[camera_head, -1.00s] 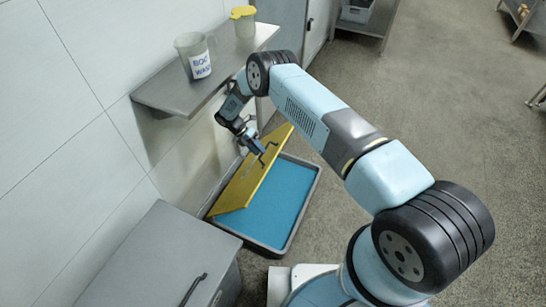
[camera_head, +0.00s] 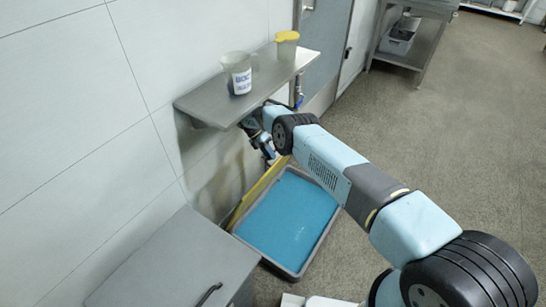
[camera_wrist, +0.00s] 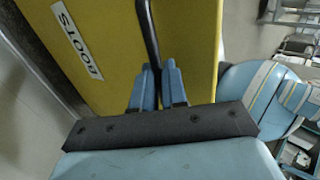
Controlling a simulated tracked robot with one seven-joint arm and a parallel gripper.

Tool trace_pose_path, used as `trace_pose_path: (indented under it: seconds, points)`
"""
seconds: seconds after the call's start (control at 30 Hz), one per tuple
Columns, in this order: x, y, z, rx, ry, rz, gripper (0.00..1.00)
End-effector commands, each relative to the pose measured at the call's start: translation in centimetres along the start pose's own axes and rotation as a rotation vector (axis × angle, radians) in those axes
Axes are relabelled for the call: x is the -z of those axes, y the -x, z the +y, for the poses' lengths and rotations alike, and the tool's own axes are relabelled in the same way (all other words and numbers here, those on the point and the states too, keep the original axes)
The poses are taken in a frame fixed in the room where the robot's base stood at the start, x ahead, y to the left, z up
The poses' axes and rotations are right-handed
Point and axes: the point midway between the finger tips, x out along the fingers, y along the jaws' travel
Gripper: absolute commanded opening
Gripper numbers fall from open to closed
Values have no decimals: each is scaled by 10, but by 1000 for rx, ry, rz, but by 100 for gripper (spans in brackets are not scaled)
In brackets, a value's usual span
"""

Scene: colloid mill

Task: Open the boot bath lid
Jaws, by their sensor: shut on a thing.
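The boot bath (camera_head: 290,220) is a grey tray of blue liquid on the floor by the wall. Its yellow lid (camera_head: 258,193) stands steeply raised along the wall side, seen nearly edge-on in the head view. In the wrist view the yellow lid (camera_wrist: 112,45) fills the upper middle, with a white "BOOTS" label (camera_wrist: 77,40) on it. My gripper (camera_wrist: 157,75) is shut on the lid's dark bar handle (camera_wrist: 149,35), with its blue fingers on either side. In the head view my gripper is at the lid's far end, partly hidden under the shelf and behind my arm.
A metal wall shelf (camera_head: 215,107) juts out just above my wrist, bearing a labelled jug (camera_head: 237,75) and a yellow-lidded container (camera_head: 287,46). A grey cabinet (camera_head: 180,262) stands near left. Open floor (camera_head: 440,130) lies to the right.

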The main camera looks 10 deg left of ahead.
Motion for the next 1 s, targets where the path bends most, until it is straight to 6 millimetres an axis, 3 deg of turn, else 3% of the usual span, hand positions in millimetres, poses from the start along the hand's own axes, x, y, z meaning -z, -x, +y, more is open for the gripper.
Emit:
trace_pose_path:
  seconds: [0.03,0.4,0.43,0.67,1.0]
  points:
    - [9,-10,7,1,11,8,0]
    - [11,-11,7,4,14,11,0]
    - [12,-11,8,4,14,11,15]
    - [10,-10,6,4,12,10,37]
    - [2,-5,2,3,3,9,38]
